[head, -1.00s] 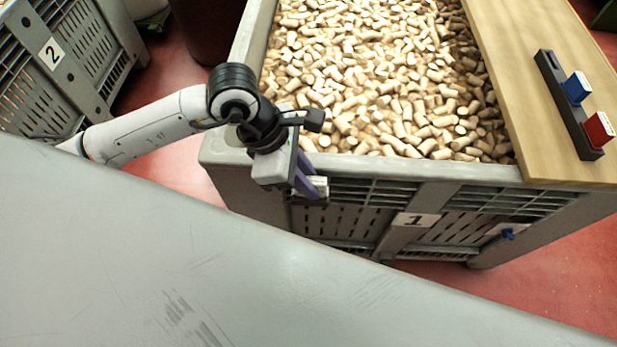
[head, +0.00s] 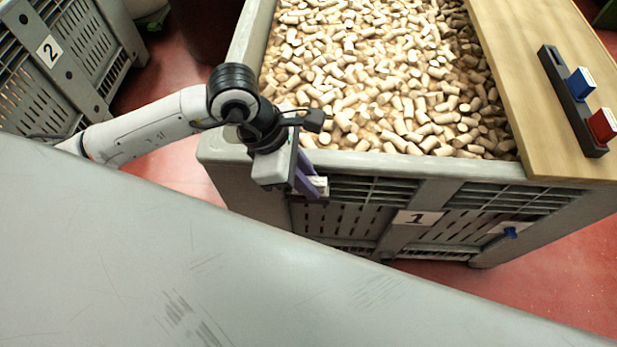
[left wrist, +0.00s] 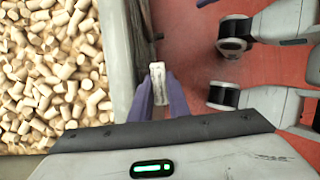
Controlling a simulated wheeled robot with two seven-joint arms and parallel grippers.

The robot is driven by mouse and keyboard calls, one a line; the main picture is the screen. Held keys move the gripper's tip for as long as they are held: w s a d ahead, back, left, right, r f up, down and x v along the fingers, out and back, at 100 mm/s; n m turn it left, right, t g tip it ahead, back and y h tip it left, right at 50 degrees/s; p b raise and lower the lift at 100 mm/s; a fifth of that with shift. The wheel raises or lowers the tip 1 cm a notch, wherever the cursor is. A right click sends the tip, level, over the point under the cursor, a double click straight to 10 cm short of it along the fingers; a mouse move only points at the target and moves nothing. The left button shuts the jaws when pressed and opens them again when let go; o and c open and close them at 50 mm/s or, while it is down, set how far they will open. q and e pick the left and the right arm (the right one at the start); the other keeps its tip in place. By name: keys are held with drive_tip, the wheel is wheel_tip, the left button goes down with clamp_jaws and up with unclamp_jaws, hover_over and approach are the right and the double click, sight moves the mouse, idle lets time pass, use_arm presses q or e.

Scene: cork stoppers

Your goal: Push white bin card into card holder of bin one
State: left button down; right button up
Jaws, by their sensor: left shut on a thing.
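Bin one (head: 228,186) is a grey slatted crate full of corks, with a "1" label (head: 417,219) on its front. My left gripper (head: 311,187) is at the upper left of that front, just below the rim. Its purple fingers are shut on the white bin card (head: 322,184), which shows as a small pale block. In the left wrist view the card (left wrist: 157,82) sits between the two fingertips, beside the bin wall. The card holder cannot be made out; the gripper covers that area. My right gripper is not in view.
Bin two (head: 85,50) stands at the back left. A large grey surface (head: 150,260) fills the foreground.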

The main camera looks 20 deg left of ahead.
use_arm(q)
drive_tip(key=shift+f+b, duration=0.3)
drive_tip(key=shift+f, duration=0.05)
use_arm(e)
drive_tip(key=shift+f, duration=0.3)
use_arm(q)
drive_tip(key=c, duration=1.6)
unclamp_jaws()
drive_tip(key=shift+r, duration=0.1)
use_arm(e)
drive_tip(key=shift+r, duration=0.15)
use_arm(q)
drive_tip(key=shift+w, duration=0.1)
drive_tip(key=shift+v, duration=0.8)
drive_tip(key=v, duration=0.8)
drive_tip(key=shift+s+a+r, duration=0.1)
drive_tip(key=shift+s+r, duration=0.15)
drive_tip(key=shift+r, duration=0.05)
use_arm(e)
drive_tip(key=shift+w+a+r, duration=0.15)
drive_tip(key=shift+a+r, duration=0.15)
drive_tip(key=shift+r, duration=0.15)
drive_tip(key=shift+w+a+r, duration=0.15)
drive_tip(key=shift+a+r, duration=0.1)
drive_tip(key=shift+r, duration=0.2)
